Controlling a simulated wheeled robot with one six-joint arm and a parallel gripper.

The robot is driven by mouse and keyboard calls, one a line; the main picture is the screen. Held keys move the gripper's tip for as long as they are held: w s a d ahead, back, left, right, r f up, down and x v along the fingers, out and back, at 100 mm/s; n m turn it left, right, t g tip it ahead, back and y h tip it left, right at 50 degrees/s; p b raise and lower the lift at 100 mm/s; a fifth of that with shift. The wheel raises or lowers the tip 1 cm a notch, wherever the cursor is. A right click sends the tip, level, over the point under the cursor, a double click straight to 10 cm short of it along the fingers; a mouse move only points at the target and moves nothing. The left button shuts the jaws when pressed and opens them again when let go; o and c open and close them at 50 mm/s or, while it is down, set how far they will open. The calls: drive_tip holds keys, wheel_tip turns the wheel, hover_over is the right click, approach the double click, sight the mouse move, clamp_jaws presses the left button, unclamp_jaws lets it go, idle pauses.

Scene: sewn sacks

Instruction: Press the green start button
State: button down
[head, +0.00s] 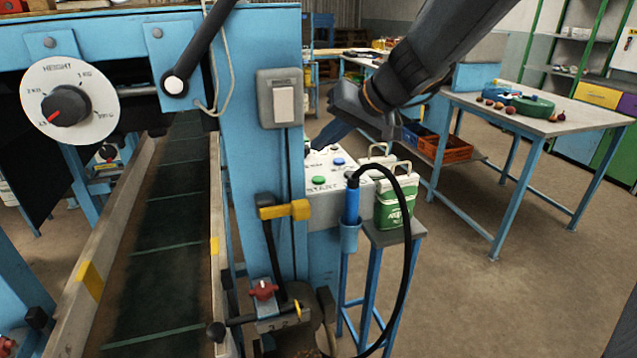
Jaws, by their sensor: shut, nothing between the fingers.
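The green start button (318,181) sits on the front left of a white control box (328,205), with START lettered just below it. A blue button (338,162) sits farther back on the same top face. My arm reaches in from the upper right. My gripper (314,146) is shut and empty, its blue fingers pointing down and left at the back edge of the box top. The fingertips are farther back than the green button and apart from it in the picture. Whether they touch the box I cannot tell.
A blue handle (352,200) with a looping black cable stands in a holder before the box. A green and white container (393,205) stands right of it. A yellow-ended lever (299,209) juts out at left. A conveyor (170,230) runs at far left; open floor lies right.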

sight(323, 180)
wheel_tip(323, 180, down, 3)
drive_tip(key=shift+r+b, duration=0.1)
drive_tip(key=shift+b, duration=0.45)
wheel_tip(323, 180, down, 2)
drive_tip(key=b, duration=0.3)
drive_tip(key=shift+f+b, duration=1)
drive_tip(key=shift+b, duration=0.3)
idle(2.2)
idle(0.3)
drive_tip(key=shift+r+p, duration=0.45)
drive_tip(key=shift+r, duration=0.45)
drive_tip(key=shift+r+p, duration=1.5)
drive_tip(key=shift+r, duration=1)
